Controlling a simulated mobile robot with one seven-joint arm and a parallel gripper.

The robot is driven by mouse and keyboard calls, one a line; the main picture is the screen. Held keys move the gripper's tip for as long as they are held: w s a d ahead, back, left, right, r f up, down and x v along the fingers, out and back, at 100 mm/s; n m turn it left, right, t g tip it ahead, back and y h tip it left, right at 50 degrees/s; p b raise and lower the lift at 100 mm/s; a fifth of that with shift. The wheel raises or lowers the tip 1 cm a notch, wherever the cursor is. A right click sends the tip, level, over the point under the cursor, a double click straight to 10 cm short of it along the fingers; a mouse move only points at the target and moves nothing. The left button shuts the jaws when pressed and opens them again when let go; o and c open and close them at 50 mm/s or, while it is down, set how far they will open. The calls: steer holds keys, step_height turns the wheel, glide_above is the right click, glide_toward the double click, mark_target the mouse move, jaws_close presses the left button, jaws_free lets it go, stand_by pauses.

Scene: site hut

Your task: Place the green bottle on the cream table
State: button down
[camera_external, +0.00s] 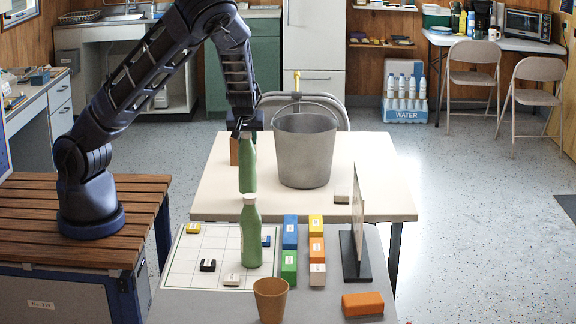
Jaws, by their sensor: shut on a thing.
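My gripper (246,129) is shut on the top of a green bottle (248,168), which hangs upright below it. The held bottle shows in front of the left part of the cream table (219,193); whether its base touches the tabletop I cannot tell. A second green bottle (251,236) with a pale cap stands upright on the grey table in front, on the edge of a white grid sheet (187,261). The held bottle's base is close above the second bottle's cap in the picture.
A large metal bucket (305,150) stands on the cream table, right of the held bottle. A brown block (234,151) is behind it. An upright panel (358,215), several coloured blocks and an orange cup (270,300) stand on the near grey table.

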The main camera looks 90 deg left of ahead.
mark_target(247, 147)
steer(key=shift+f, duration=1.65)
steer(key=c, duration=1.1)
jaws_free()
steer(key=shift+o, duration=0.2)
steer(key=v, duration=1.2)
steer(key=shift+d, duration=0.1)
